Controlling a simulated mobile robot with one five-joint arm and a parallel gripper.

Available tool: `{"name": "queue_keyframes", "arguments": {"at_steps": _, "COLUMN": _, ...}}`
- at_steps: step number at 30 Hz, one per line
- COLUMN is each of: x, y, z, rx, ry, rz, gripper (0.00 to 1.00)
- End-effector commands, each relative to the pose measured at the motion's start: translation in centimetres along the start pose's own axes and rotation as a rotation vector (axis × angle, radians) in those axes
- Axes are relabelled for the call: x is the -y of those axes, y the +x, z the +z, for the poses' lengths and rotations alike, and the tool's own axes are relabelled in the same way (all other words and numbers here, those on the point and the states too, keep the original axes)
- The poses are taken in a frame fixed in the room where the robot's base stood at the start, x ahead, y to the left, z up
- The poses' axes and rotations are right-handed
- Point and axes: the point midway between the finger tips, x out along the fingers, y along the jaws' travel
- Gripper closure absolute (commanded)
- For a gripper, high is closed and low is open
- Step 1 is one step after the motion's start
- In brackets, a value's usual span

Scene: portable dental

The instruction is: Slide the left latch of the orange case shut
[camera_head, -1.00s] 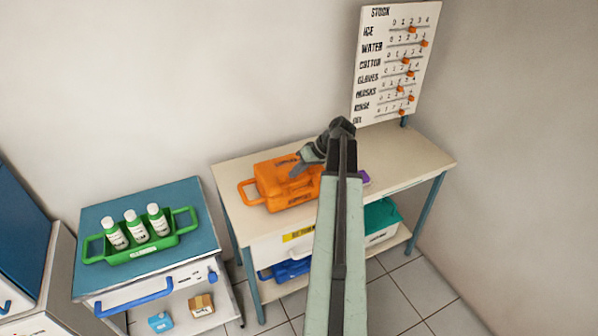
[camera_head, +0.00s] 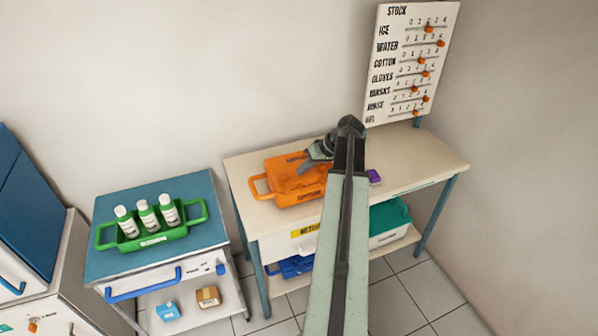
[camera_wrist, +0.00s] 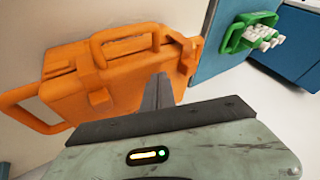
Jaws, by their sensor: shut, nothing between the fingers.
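The orange case (camera_head: 285,196) lies on the cream table, its left part showing in the head view and its right part hidden behind my arm. In the wrist view the case (camera_wrist: 128,85) fills the upper left, with a raised handle and blocky orange pieces on its near edge, one at the left (camera_wrist: 98,97) and one at the right (camera_wrist: 189,50). I cannot tell whether either latch is open or shut. My gripper (camera_head: 304,170) is shut and empty, its fingertips (camera_wrist: 162,77) over the case between these pieces. Contact is unclear.
The cream table (camera_head: 420,160) has bare top to the right, with a small purple object (camera_head: 374,177) beside my arm. A blue-topped cart (camera_head: 110,262) with a green tray (camera_head: 150,240) of white bottles stands left. A stock board (camera_head: 400,65) rises behind.

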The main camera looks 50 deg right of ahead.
Motion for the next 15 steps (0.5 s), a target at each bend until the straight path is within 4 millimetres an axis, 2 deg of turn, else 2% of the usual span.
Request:
{"name": "queue_keyframes", "arguments": {"at_steps": 1, "x": -1.2, "y": -0.4, "z": -0.4, "rx": 0.001, "ry": -0.001, "rz": -0.001, "gripper": 1.0}}
{"name": "queue_keyframes", "arguments": {"at_steps": 3, "x": -0.5, "y": -3.2, "z": -0.6, "rx": 0.001, "ry": 0.0, "rz": -0.002, "gripper": 1.0}}
{"name": "queue_keyframes", "arguments": {"at_steps": 9, "x": -0.4, "y": -7.8, "z": -0.6, "rx": 0.002, "ry": -0.001, "rz": -0.002, "gripper": 1.0}}
{"name": "queue_keyframes", "arguments": {"at_steps": 15, "x": -0.6, "y": -10.1, "z": -0.4, "rx": 0.003, "ry": -0.003, "rz": -0.002, "gripper": 1.0}}
